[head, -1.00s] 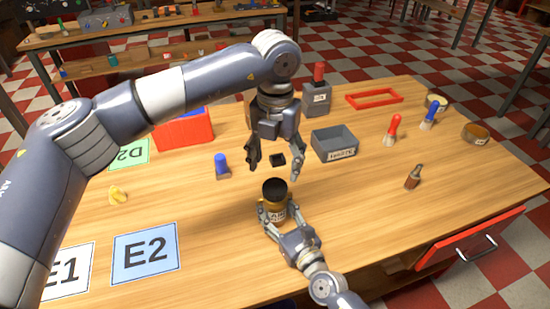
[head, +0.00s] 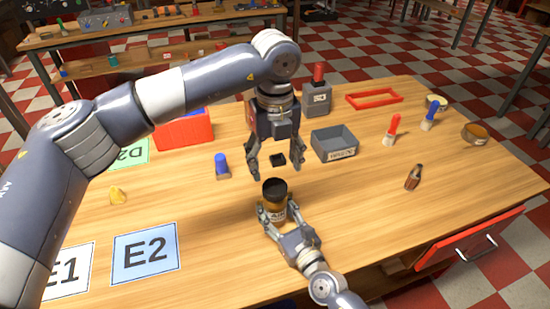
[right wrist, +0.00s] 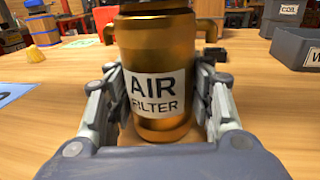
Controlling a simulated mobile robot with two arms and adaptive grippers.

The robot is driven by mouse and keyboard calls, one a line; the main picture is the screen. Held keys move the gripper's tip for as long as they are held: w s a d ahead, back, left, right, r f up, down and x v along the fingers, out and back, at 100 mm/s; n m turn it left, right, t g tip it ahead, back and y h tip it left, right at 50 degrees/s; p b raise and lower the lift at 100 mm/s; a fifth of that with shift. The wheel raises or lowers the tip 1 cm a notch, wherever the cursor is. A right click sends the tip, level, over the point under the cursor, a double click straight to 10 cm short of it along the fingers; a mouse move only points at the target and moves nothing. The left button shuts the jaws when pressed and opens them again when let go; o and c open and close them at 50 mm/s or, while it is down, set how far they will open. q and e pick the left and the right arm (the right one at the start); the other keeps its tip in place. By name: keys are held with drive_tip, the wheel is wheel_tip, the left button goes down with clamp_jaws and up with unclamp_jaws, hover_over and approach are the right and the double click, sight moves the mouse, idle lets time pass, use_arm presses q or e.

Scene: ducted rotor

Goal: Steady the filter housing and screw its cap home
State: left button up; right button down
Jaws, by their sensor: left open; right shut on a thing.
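The filter housing (head: 270,211) is a gold canister with a white "AIR FILTER" label. It stands upright on the table and fills the middle of the right wrist view (right wrist: 158,55). Its black cap (head: 274,187) sits on top in the head view; I cannot tell how tightly. The cap is out of frame in the right wrist view. My right gripper (head: 275,215) is shut on the housing, with a finger on each side. My left gripper (head: 272,172) is open and empty, pointing down above and slightly behind the cap, apart from it.
A small black block (head: 278,159) lies behind the housing. A grey bin (head: 334,144), a blue-topped item (head: 222,165) and a red bin (head: 183,131) stand farther back. A dark brown bottle-like item (head: 414,178) is at the right. Table around the housing is mostly clear.

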sight(275, 186)
use_arm(q)
wheel_tip(275, 186, down, 8)
drive_tip(key=shift+r, duration=0.15)
drive_tip(key=shift+c, duration=0.2)
drive_tip(key=c, duration=1.1)
drive_tip(key=shift+o, duration=0.2)
drive_tip(key=m, duration=1.9)
drive_tip(key=shift+m, duration=0.4)
drive_tip(key=m, duration=0.6)
drive_tip(key=o, duration=1.2)
